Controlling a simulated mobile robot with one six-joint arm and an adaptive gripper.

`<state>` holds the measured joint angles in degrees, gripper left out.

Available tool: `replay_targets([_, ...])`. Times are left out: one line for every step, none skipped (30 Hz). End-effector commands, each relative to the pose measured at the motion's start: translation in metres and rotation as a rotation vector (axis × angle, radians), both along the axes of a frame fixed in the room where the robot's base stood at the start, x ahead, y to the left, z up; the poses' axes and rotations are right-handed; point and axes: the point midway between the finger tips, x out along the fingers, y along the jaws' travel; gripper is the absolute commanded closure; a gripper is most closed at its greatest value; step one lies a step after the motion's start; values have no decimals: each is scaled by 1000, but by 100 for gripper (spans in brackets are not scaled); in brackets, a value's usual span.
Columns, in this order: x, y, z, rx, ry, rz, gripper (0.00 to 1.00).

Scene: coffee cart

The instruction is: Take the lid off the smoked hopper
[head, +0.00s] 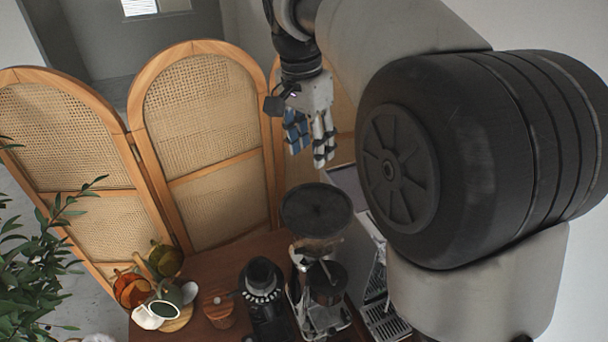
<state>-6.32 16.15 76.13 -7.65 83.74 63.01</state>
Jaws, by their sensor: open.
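The smoked hopper (318,248) tops the coffee grinder (317,312) on the wooden cart. Its round dark lid (316,209) lies flat over the hopper's top. My gripper (311,160) hangs above and slightly behind the lid in the picture, apart from it, with its fingers pointing down. The fingers are open with nothing between them. Part of the grinder's lower body is hidden behind its dark round front part.
A black grinder-like device (264,295) stands left of the hopper. A mug tree (165,298) with several mugs and a wooden pot (218,308) are further left. An espresso machine (383,318) stands right, partly hidden by my arm. Rattan screens (205,135) rise behind; a plant (30,265) is left.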

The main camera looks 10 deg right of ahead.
Motion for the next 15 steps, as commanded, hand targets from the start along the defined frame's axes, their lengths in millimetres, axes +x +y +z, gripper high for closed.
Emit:
replay_targets([1, -1, -5, -1, 5, -5, 57])
replay_targets([1, -1, -9, -1, 5, -6, 57])
replay_targets([2, -2, -16, -1, 5, -6, 57])
replay_targets([2, -3, -23, -1, 7, -6, 57])
replay_targets([2, -4, -29, -1, 7, -6, 57])
replay_targets([3, -5, -38, -1, 7, -5, 57])
replay_targets([3, -6, -44, -1, 7, -5, 57])
replay_targets([4, -7, -51, 0, 6, -5, 57])
replay_targets([5, -8, -60, 0, 6, -5, 57])
replay_targets([5, -9, -66, 0, 6, -5, 57])
replay_targets([6, -9, -73, 0, 6, -5, 57])
replay_targets([7, -10, -81, 0, 6, -5, 57])
replay_targets([7, -11, -87, -1, 7, -4, 57])
replay_targets([8, -12, -92, 0, 5, -4, 57])
replay_targets([8, -13, -99, -1, 5, -4, 57])
